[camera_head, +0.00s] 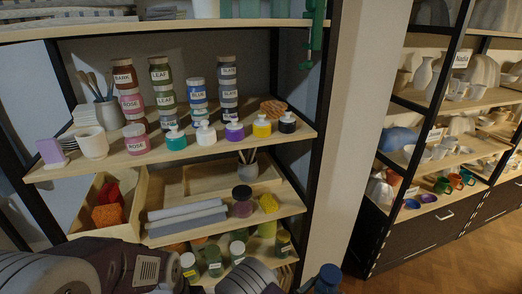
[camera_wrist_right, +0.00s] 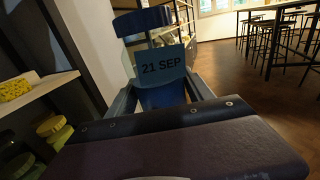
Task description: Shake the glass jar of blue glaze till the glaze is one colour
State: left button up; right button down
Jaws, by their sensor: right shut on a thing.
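My right gripper (camera_wrist_right: 162,97) is shut on a jar with a blue lid (camera_wrist_right: 142,21) and a blue-grey label reading "21 SEP" (camera_wrist_right: 163,66). Below the label the jar (camera_wrist_right: 160,98) looks blue. The fingers stand on both sides of it. In the head view the jar (camera_head: 325,278) shows at the bottom edge, right of the shelves and partly cut off. I cannot tell whether its glaze is one even colour.
The shelf unit (camera_head: 290,140) holds stacked jars labelled BLUE (camera_head: 198,96), LEAF (camera_head: 160,74) and ROSE (camera_head: 132,104), and a row of small pots. Its black upright (camera_head: 322,130) stands close to the held jar. Racks of pottery (camera_head: 440,155) stand at the right, with open floor before them.

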jog(key=r, duration=0.3)
jog(key=shift+w+r, duration=0.2)
jog(key=shift+r, duration=0.2)
jog(key=f, duration=0.4)
jog(key=shift+s+f, duration=0.15)
jog(key=shift+s, duration=0.05)
jog(key=shift+w, duration=0.15)
